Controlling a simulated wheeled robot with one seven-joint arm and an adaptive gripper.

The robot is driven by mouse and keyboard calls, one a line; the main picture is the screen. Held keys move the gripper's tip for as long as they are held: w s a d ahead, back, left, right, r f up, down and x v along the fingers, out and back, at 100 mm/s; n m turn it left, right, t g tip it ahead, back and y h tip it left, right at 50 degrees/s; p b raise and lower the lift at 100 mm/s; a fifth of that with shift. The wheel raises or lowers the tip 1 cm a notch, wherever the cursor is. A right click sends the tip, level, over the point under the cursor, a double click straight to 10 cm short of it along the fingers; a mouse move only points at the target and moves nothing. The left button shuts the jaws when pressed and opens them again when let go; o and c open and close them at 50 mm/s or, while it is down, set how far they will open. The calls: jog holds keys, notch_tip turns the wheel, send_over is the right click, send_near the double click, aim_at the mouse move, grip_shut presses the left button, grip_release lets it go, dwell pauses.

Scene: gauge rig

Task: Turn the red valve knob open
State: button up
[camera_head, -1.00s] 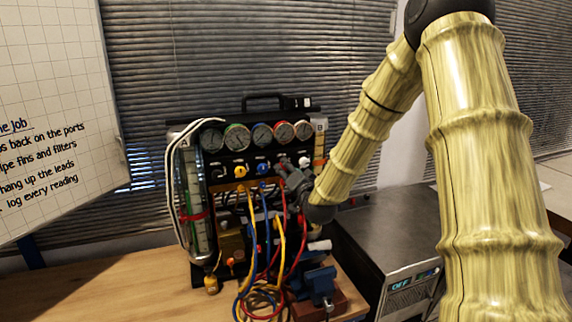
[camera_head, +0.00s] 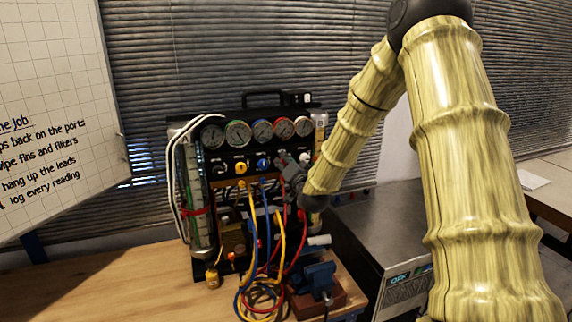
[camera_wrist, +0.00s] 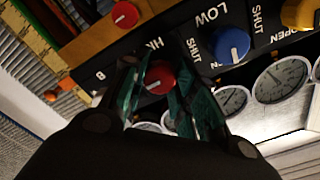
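The red valve knob (camera_wrist: 159,78) shows in the wrist view on the black panel, beside the letters HI. My gripper (camera_wrist: 164,68) has its two teal fingers on either side of this knob. The fingers are close to its edges; I cannot tell whether both touch it. The fingers partly cover the knob's edges and its markings, so its turn angle is unclear. In the head view my gripper (camera_head: 291,167) is at the right part of the rig's panel and hides the red knob.
The blue knob (camera_wrist: 230,45) marked LOW and the yellow knob (camera_wrist: 300,13) are close beside. Gauges (camera_head: 263,131) line the rig's top. Coloured hoses (camera_head: 267,235) hang below my gripper. A blue vise (camera_head: 319,277) and a metal cabinet (camera_head: 375,235) stand to the right.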

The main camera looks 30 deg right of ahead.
jog(key=shift+f+n+b, duration=0.2)
jog(key=shift+n+b, duration=0.1)
jog(key=shift+b, duration=0.3)
jog(key=shift+n+b, duration=0.3)
jog(key=shift+b, duration=0.05)
jog(key=n+b, duration=0.2)
jog(key=shift+f+b, duration=0.15)
jog(key=shift+b, duration=0.2)
jog(key=n+b, duration=0.5)
jog(key=n, duration=0.1)
jog(key=n+b, duration=0.7)
jog(key=n, duration=0.1)
jog(key=shift+b, duration=0.3)
jog(key=shift+r+n, duration=0.2)
jog(key=shift+n, duration=0.2)
jog(key=o, duration=1)
